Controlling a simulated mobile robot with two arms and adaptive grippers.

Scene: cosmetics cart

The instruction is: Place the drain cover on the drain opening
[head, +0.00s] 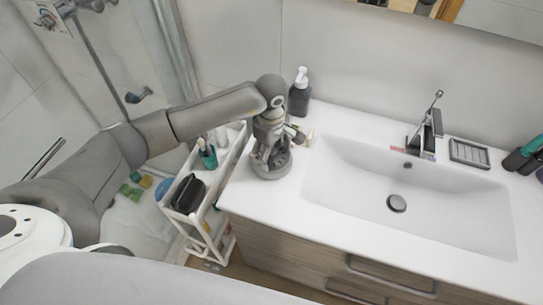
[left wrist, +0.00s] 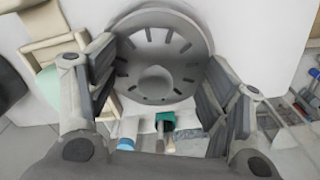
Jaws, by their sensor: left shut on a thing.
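The drain cover (left wrist: 160,25) is a grey round disc with radial slots and a raised centre. My left gripper (left wrist: 157,68) is shut on it, with a finger at each side of its rim. In the head view, my left gripper (head: 272,138) points down with the drain cover (head: 270,168) over the counter's left end, left of the basin. I cannot tell whether the cover touches the counter. The drain opening (head: 396,204) shows as a dark round spot in the basin floor, right of the gripper. My right gripper is not in view.
The white basin (head: 450,215) is empty, with a faucet (head: 432,130) behind it. A dark soap bottle (head: 299,97) stands close behind the gripper. A soap dish (head: 469,153) and bottles (head: 523,155) are at the right. A white cart (head: 187,218) stands left of the counter.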

